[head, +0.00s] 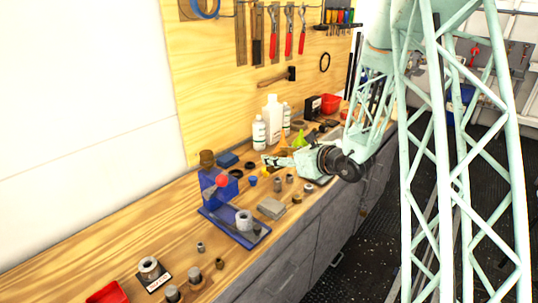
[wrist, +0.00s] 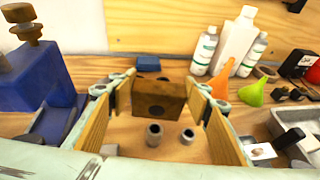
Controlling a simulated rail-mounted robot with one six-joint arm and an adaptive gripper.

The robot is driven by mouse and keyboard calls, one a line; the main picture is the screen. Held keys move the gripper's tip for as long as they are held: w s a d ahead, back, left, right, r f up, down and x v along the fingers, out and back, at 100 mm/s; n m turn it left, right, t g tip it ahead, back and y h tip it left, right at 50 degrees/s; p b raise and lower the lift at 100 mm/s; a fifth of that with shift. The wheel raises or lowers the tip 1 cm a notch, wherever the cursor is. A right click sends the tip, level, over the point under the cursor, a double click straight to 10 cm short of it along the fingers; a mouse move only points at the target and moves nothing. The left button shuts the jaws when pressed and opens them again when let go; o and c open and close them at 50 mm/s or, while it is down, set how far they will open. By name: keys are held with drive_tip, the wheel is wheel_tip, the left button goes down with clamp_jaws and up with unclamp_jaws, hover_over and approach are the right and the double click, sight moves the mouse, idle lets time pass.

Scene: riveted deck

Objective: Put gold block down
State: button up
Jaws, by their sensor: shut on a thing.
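The gold block (wrist: 158,98) is a brownish, squarish block with a dark round hole in its face. It sits between the fingertips of my gripper (wrist: 161,88) in the wrist view. My gripper is shut on it, with a wood-coloured finger pad on each side. I cannot tell whether the block's underside touches the bench. In the head view my gripper (head: 272,161) is over the wooden workbench (head: 120,238), to the right of the blue vice (head: 218,192). The block is too small there to make out clearly.
Two metal cylinders (wrist: 154,135) (wrist: 187,136) stand on the bench near the block. A blue block (wrist: 148,63) lies behind. An orange funnel (wrist: 222,83), a green funnel (wrist: 253,92) and white bottles (wrist: 235,40) stand back right. A grey tray (wrist: 285,123) is at right.

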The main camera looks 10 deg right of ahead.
drive_tip(key=s+d+m+h, duration=0.1)
drive_tip(key=d, duration=0.1)
drive_tip(key=s+d+h, duration=0.1)
drive_tip(key=s, duration=0.1)
drive_tip(key=shift+s+d+m+t, duration=0.25)
drive_tip(key=shift+d+m+t, duration=0.1)
drive_tip(key=shift+m+t, duration=0.05)
drive_tip(key=shift+w+d, duration=0.1)
drive_tip(key=shift+d, duration=0.05)
